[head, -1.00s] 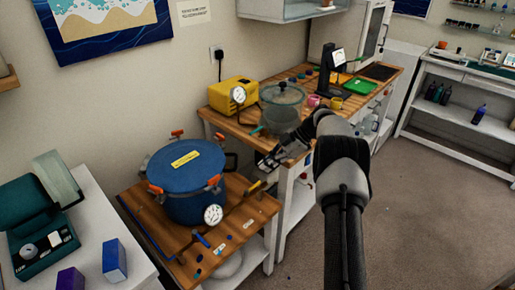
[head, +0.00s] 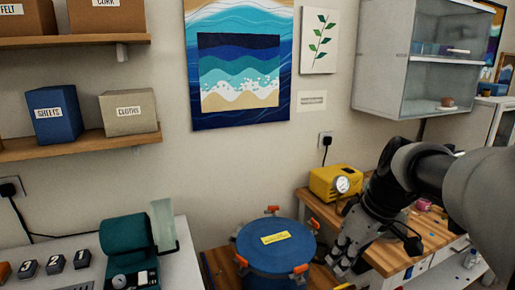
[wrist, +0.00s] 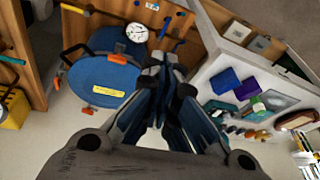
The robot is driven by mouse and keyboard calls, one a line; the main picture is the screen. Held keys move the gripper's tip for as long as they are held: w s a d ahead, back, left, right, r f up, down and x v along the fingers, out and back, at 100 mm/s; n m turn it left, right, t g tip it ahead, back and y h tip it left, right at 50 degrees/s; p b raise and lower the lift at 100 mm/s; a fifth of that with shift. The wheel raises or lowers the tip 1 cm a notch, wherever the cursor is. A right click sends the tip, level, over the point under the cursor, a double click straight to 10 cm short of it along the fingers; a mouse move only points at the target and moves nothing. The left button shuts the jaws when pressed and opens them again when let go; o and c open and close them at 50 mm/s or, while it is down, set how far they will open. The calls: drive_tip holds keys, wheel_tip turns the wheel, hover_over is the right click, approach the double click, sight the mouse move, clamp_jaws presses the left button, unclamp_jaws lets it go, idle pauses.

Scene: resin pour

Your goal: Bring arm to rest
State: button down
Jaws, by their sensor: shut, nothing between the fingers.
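My gripper (head: 345,262) is shut and empty. In the head view it points downward at the lower middle right, just right of the blue lidded pot (head: 262,255). In the wrist view my gripper (wrist: 160,62) shows its fingers together, with nothing between them. The pot (wrist: 88,75) lies left of the fingers there, with a yellow label on its lid, orange clamps and a round dial. My arm comes in from the right side of the head view, with the wrist bent down. I cannot tell the exact gap between fingers and pot.
A yellow device with a gauge (head: 325,183) stands on the wooden bench (head: 388,262) behind my arm. A teal machine (head: 127,243) stands on the white table at left. Shelves with boxes (head: 53,113) and a glass cabinet (head: 395,75) hang on the wall.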

drive_tip(key=s+a+f+m+t+h, duration=0.1)
drive_tip(key=s+m, duration=0.2)
drive_tip(key=s, duration=0.7)
drive_tip(key=s+a+f+m+t+h, duration=0.1)
drive_tip(key=s+a+f+m, duration=0.1)
drive_tip(key=s, duration=0.9)
drive_tip(key=shift+f+m+h, duration=0.2)
drive_tip(key=shift+m+h, duration=0.2)
drive_tip(key=shift+m, duration=0.4)
drive_tip(key=c, duration=2.4)
unclamp_jaws()
